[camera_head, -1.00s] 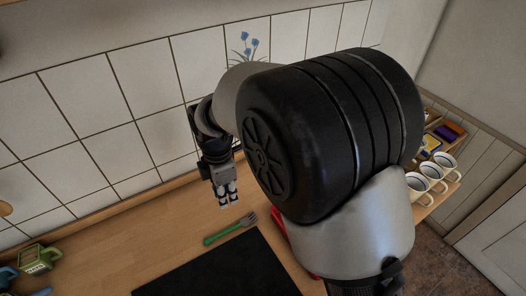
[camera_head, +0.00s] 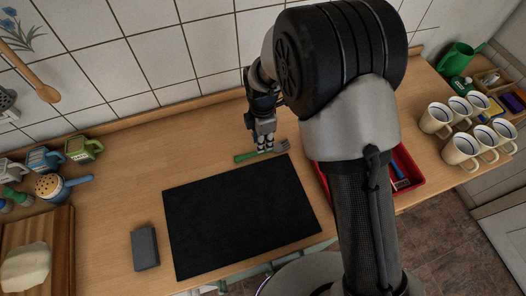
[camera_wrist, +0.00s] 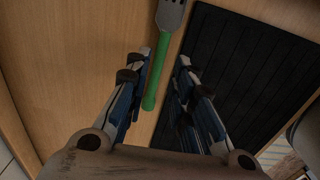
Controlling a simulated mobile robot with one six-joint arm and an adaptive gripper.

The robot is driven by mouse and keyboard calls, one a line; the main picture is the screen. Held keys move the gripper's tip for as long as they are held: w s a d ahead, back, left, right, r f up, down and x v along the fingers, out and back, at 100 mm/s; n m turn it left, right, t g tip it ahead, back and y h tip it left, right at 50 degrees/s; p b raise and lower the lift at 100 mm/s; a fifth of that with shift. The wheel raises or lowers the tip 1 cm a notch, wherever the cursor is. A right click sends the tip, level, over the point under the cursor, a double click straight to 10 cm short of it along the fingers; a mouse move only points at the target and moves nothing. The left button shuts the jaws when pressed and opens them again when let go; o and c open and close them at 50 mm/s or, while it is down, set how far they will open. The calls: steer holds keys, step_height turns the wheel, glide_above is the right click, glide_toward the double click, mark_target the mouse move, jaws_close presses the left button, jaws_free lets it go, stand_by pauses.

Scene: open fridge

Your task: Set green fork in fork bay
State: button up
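The green fork (camera_head: 246,157) lies on the wooden counter just behind the black mat, its grey tines pointing right. My gripper (camera_head: 264,149) points down over the fork's middle in the head view. In the wrist view my gripper (camera_wrist: 164,58) is open, and the fork's green handle (camera_wrist: 156,74) runs between its two fingers, with the grey head beyond the fingertips. I cannot tell whether the fingers touch the fork. A red tray (camera_head: 417,180) stands right of the mat, largely hidden behind my arm; no fork bay can be made out in it.
The black mat (camera_head: 235,215) covers the middle of the counter. A grey block (camera_head: 145,248) lies left of it. Several white mugs (camera_head: 461,149) stand at the right, and mugs (camera_head: 83,148) and a cutting board (camera_head: 62,250) at the left. The counter left of the fork is clear.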

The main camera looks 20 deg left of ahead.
step_height(320, 180, down, 5)
steer(key=shift+f+b, duration=0.1)
steer(key=shift+b, duration=0.5)
steer(key=shift+c, duration=0.6)
jaws_close()
